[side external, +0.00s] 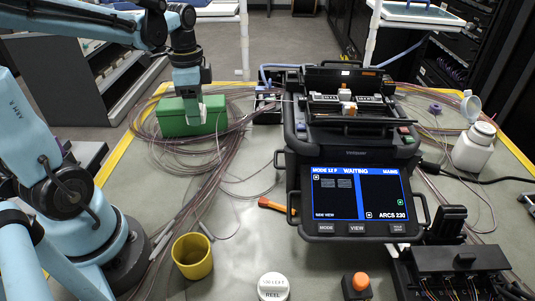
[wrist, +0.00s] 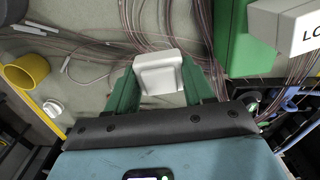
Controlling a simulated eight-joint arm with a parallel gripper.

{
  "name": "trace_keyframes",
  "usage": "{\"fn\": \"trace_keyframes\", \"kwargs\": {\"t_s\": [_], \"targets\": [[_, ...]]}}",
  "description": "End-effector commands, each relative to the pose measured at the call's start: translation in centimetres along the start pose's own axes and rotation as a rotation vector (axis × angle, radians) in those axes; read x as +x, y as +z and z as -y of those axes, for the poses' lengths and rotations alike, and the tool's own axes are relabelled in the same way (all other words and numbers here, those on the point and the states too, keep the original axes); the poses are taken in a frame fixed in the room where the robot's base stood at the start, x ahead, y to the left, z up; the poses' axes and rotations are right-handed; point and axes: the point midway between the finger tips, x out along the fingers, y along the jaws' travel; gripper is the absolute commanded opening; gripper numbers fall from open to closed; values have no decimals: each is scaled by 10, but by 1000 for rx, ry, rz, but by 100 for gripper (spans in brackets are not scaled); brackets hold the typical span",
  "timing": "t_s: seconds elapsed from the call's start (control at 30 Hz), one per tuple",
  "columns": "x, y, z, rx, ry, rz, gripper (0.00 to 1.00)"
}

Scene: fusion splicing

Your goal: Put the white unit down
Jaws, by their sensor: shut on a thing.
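The white unit (wrist: 158,72) sits between the two green fingers of my gripper (wrist: 160,88) in the wrist view. My gripper is shut on it. In the side view my gripper (side external: 197,105) points down at the back left of the bench, in front of the green box (side external: 176,118). A small white shape shows at its tip there, partly hidden by the fingers. Whether the unit touches the surface below is unclear. In the wrist view the green box (wrist: 243,45) is to the right of the unit, apart from it.
Loose fibre coils (side external: 170,155) spread around the green box. The splicer (side external: 350,150) stands at centre right, its screen reading WAITING. A yellow cup (side external: 192,256), a white round reel piece (side external: 273,286) and an orange-handled tool (side external: 278,205) are nearer the front. A white bottle (side external: 474,147) is at right.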

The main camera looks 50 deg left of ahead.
Motion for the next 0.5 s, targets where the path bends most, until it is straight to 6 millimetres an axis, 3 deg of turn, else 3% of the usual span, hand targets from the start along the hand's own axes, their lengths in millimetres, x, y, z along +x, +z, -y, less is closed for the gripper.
{"fn": "trace_keyframes", "kwargs": {"t_s": [0.3,0.5], "targets": [[8,-95,26,94,0,0,22],[17,-136,28,129,0,0,22]]}}
